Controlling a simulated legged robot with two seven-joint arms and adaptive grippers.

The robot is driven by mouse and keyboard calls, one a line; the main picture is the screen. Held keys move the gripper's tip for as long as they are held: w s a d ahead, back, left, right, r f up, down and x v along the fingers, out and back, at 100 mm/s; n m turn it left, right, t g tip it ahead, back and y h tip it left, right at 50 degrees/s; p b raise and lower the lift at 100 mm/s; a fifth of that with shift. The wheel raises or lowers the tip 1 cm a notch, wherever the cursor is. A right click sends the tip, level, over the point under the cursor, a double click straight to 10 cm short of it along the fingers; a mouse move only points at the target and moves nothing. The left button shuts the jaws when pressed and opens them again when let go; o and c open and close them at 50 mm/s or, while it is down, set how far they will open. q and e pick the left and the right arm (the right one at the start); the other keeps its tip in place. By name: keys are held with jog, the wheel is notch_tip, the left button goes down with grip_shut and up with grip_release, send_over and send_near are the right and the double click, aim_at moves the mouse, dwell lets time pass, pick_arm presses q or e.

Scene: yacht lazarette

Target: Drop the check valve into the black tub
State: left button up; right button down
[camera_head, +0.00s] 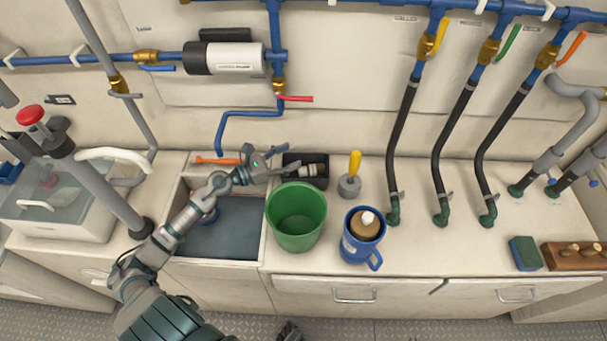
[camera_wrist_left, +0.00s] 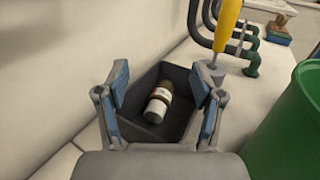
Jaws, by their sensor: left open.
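The check valve (camera_wrist_left: 158,104), a short cylinder with a white end and a brown band, lies on its side inside the black tub (camera_wrist_left: 184,122). In the head view the valve (camera_head: 310,170) shows in the tub (camera_head: 318,158), behind the green bucket. My left gripper (camera_wrist_left: 160,84) is open, with one finger on each side of the view of the tub and nothing between them. In the head view the left gripper (camera_head: 278,163) reaches the tub's left side. A small dark part at the bottom edge of the head view may be my right gripper (camera_head: 289,331); its fingers are not clear.
A green bucket (camera_head: 296,222) stands in front of the tub, a blue mug (camera_head: 350,243) to its right. A yellow-handled tool (camera_head: 354,166) stands right of the tub. The sink (camera_head: 226,232) lies under my left arm. Black hoses (camera_head: 402,125) come down farther right.

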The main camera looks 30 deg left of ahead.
pick_arm(q)
jog(key=v, duration=0.8)
jog(key=shift+a+f, duration=0.25)
jog(key=shift+a, duration=0.2)
jog(key=shift+d, duration=0.15)
